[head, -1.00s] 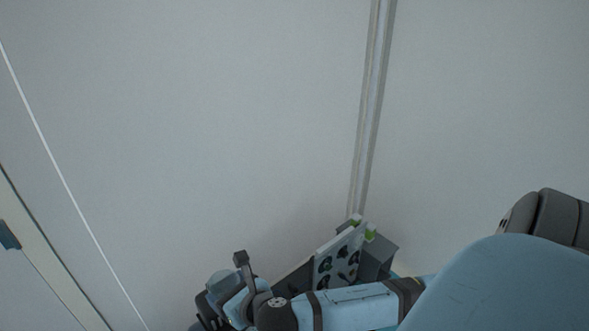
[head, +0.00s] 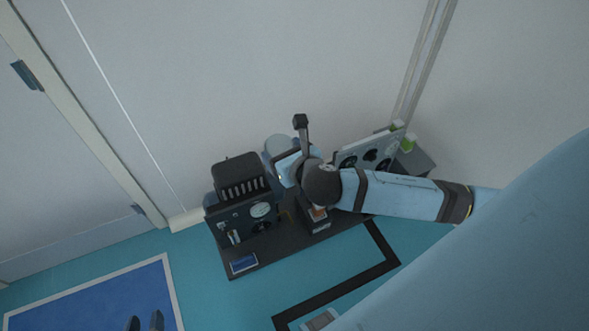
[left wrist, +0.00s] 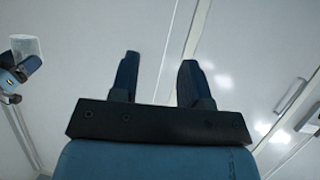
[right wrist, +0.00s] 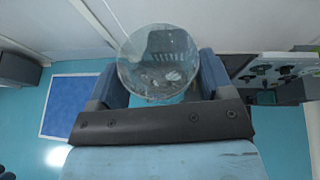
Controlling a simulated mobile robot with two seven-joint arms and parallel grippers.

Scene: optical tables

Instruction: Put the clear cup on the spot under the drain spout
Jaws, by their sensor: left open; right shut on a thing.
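My right gripper (right wrist: 160,78) is shut on the clear cup (right wrist: 158,55), which sits between its fingers. In the head view the right arm hides most of this gripper, and a pale rounded part beside the wrist looks like the cup (head: 279,146). The cup (left wrist: 28,46) also shows at the upper left of the left wrist view. A dark machine (head: 240,212) with a slotted top stands left of the cup. I cannot make out its drain spout or the spot under it clearly. My left gripper (head: 145,322) is open and empty, low in the head view (left wrist: 158,66).
The machine stands on a dark base (head: 290,245) with a small blue panel (head: 244,263). A white panel with dark round parts (head: 368,150) stands behind the right arm. A blue mat (head: 100,300) lies on the teal floor at left. A pale wall closes the back.

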